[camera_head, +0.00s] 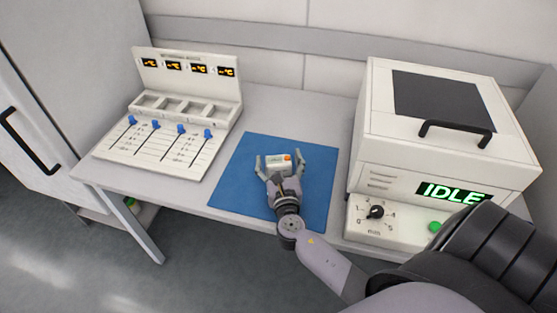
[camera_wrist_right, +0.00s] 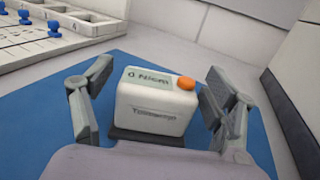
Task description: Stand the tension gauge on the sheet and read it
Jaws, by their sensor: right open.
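The tension gauge (camera_head: 277,164) is a small white box with an orange button, standing on the blue sheet (camera_head: 237,185). In the right wrist view the gauge (camera_wrist_right: 155,107) stands upright on a dark base, with printing on its front and a small greenish display on top. My right gripper (camera_head: 285,163) is open, with one finger on each side of the gauge. In the right wrist view gaps show between the fingers and the gauge. The display text is too blurred to read surely. My left gripper is not in view.
A white slider panel (camera_head: 150,150) with blue knobs and several small displays stands left of the sheet. A white machine (camera_head: 400,165) showing IDLE, with a dark lid handle, stands close on the right. The sheet's left part is clear.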

